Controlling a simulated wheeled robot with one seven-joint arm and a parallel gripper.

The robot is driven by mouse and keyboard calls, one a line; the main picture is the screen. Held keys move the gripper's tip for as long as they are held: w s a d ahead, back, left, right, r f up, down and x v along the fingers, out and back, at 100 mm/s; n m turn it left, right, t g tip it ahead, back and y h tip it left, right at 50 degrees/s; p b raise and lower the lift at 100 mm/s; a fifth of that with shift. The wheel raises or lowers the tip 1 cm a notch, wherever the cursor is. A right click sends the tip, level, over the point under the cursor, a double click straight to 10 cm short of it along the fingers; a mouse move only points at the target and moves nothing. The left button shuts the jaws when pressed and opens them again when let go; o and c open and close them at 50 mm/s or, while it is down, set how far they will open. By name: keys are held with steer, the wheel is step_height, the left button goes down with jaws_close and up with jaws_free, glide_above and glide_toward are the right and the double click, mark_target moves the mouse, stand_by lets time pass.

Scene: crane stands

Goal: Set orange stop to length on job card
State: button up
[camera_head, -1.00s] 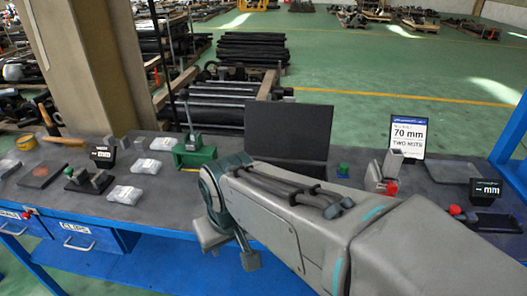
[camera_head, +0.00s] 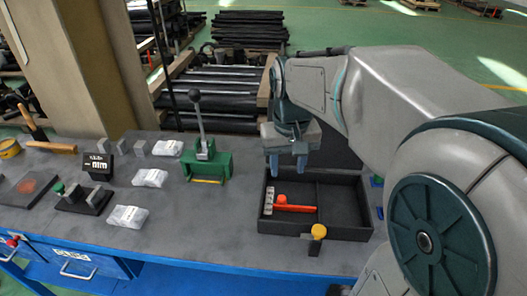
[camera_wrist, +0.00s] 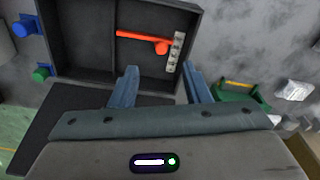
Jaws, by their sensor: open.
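The orange stop (camera_head: 298,208) lies in the left compartment of a black tray (camera_head: 345,233). It has a straight orange bar and a round orange knob (camera_head: 281,198), beside a pale grey block with dark marks (camera_head: 269,201). In the wrist view the orange stop (camera_wrist: 140,36) and grey block (camera_wrist: 175,52) lie ahead of the fingers. My gripper (camera_head: 287,167) is open and empty, pointing down above the tray's back left; its two blue fingers also show in the wrist view (camera_wrist: 162,82). The job card is not in view now.
A green lever press (camera_head: 208,166) stands left of the tray. A yellow knob (camera_head: 318,231) sits at the tray's front wall. White packets (camera_head: 128,217), a black "mm" display (camera_head: 97,167) and a hammer (camera_head: 50,146) are further left.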

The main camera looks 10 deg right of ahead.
mark_target(282, 198)
steer(key=shift+g, duration=0.4)
steer(key=w+f, duration=0.1)
steer(key=f, duration=0.3)
steer(key=w+f, duration=0.1)
steer(key=f, duration=0.3)
steer(key=w+f, duration=0.1)
steer(key=f, duration=0.4)
steer(key=shift+w+d+f, duration=0.1)
steer(key=shift+w+d, duration=0.1)
steer(key=shift+w, duration=0.1)
